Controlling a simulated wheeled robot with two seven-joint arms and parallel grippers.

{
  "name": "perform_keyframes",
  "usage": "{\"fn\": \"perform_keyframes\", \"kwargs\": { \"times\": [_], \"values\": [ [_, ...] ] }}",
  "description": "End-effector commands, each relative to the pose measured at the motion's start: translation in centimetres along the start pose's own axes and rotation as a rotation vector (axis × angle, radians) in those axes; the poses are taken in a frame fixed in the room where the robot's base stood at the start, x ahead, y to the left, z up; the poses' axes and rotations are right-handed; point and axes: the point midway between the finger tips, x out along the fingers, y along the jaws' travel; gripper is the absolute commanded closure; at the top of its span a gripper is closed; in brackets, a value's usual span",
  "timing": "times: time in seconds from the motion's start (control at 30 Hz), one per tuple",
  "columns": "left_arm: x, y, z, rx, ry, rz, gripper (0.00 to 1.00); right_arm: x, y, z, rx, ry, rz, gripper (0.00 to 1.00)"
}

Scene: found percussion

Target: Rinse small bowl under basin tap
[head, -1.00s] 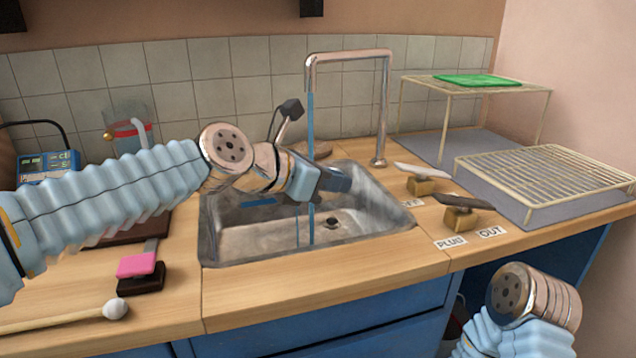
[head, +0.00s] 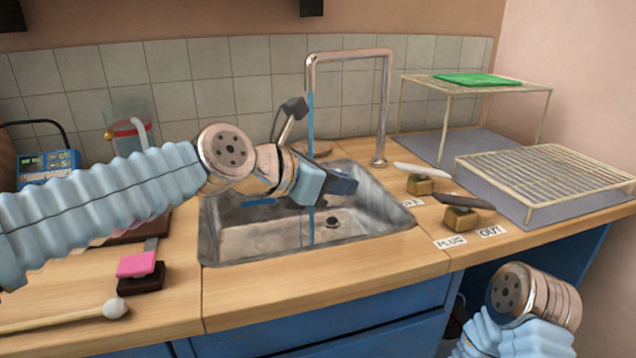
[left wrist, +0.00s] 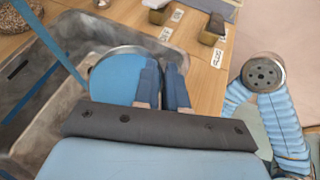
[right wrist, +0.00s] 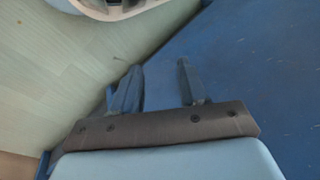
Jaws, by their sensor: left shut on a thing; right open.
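The small bowl (left wrist: 108,72) shows in the left wrist view as a round metal rim with a blue, water-like surface inside. My left gripper (left wrist: 161,68) is shut on its right edge. In the head view this gripper (head: 343,184) is over the basin (head: 225,240), and I cannot make out the bowl there. The tap (head: 345,55) runs a blue stream (head: 310,115) into the basin. In the left wrist view the stream (left wrist: 45,40) comes down to the bowl's left edge; whether it enters or passes beside is unclear. My right gripper (right wrist: 159,68) is open and empty.
Two handles on brass blocks (head: 420,185) (head: 460,218) stand right of the basin, by labels including PLUG and OUT. A wire rack (head: 550,180) is at the right. A pink block (head: 137,264) and a mallet (head: 115,308) lie on the left counter.

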Motion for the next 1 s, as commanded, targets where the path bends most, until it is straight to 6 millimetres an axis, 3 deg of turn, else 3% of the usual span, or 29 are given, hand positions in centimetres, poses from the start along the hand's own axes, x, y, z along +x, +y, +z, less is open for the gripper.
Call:
{"fn": "perform_keyframes", "kwargs": {
  "times": [0.37, 1.0],
  "values": [
    [-0.2, -0.2, 0.3, 0.002, -0.002, 0.0, 1.0, 0.0, 0.0, 0.0, 0.0, 0.0, 0.0, 0.57],
    [-3.3, -4.1, 3.7, 0.002, -0.002, -0.001, 1.0, 0.0, 0.0, 0.0, 0.0, 0.0, 0.0, 0.57]
  ]
}}
